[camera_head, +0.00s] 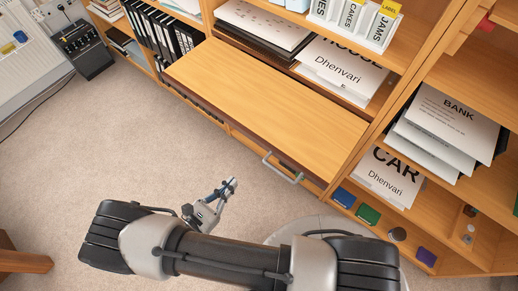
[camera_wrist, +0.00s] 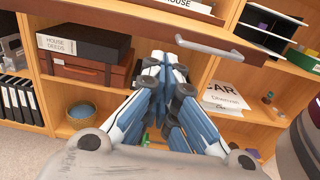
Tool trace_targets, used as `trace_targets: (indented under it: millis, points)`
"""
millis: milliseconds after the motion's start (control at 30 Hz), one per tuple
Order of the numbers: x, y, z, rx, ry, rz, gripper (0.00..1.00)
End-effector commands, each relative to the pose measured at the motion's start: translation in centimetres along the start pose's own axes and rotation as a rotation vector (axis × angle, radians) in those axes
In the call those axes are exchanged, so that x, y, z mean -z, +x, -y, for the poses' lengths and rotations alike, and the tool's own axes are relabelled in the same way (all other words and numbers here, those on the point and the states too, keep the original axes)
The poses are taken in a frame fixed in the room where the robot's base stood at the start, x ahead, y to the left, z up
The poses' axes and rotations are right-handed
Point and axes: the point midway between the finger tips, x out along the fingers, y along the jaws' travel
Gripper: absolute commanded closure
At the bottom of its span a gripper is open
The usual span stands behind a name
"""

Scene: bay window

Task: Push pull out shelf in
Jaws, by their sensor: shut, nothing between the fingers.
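The pull-out shelf (camera_head: 270,95) is a flat, bare wooden board sticking out from the bookcase in the head view. A grey bar handle (camera_head: 282,168) is near its front right corner. In the wrist view the shelf's dark wooden front (camera_wrist: 110,27) runs across the top, with the handle (camera_wrist: 210,46) right of centre. My gripper (camera_head: 232,183) is shut and empty, out in front of the shelf and left of the handle in the head view. In the wrist view its closed fingertips (camera_wrist: 165,58) point toward the bookcase, just below the shelf's front edge. Contact with the shelf cannot be told.
The bookcase holds black binders (camera_head: 170,35), large cards such as the CAR card (camera_head: 385,178), and small coloured boxes (camera_head: 368,214). Below the shelf are a HOUSE DEEDS box (camera_wrist: 84,43) and a bowl (camera_wrist: 81,110). The carpet (camera_head: 90,150) in front is mostly clear.

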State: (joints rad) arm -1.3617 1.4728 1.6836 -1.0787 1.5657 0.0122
Motion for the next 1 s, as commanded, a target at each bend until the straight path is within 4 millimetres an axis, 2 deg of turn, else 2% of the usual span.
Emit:
trace_targets:
  millis: [167,400,600,800,1000]
  points:
    - [0.0,2.7,0.1,0.008,-0.001,0.000,1.00]
    - [0.1,8.0,0.2,0.010,-0.001,-0.002,1.00]
    - [0.1,11.5,0.2,0.009,0.001,-0.002,1.00]
    - [0.0,13.3,0.2,0.006,0.000,-0.001,1.00]
    - [0.0,13.7,0.2,0.005,0.000,-0.002,1.00]
